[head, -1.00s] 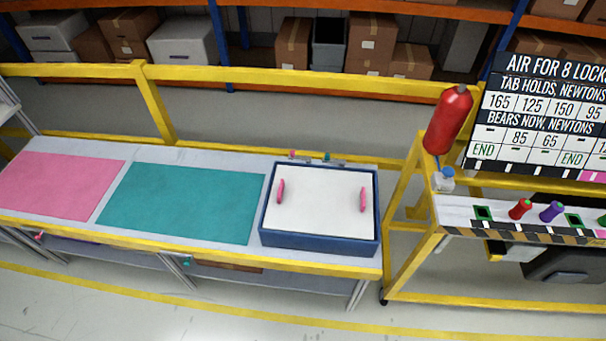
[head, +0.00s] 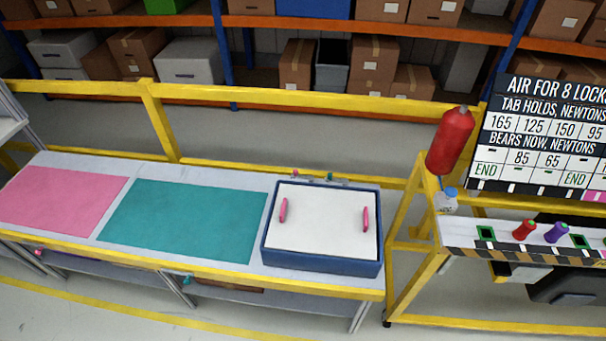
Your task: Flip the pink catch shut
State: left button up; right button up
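Several small pink parts show, and I cannot tell from the view which one is the catch. One small pink part (head: 296,173) is at the table's back edge, behind the blue box, beside a small teal part (head: 330,176). Another small pink part (head: 38,252) is on the table's front edge at the left, with a teal one (head: 187,281) further right. Whether any catch is open or shut is too small to tell. Neither gripper is in view.
A pink mat (head: 62,200) and a teal mat (head: 185,222) lie flat and bare on the table. Yellow rails (head: 300,97) run behind and in front. To the right stand a red extinguisher (head: 450,140), a yellow-framed stand (head: 398,285) and a lettered board (head: 545,135).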

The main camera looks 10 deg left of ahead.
aim_at(294, 174)
jog(key=z, duration=0.45)
jog(key=j+z, duration=0.35)
jog(key=k+j+z, duration=0.15)
jog(key=j+z, duration=0.2)
jog(key=k+j+z, duration=0.15)
jog(key=j+z, duration=0.25)
jog(key=k+j, duration=0.3)
jog(key=j, duration=0.2)
jog(key=k+j+z, duration=0.15)
jog(key=k+j, duration=0.2)
jog(key=j, duration=0.15)
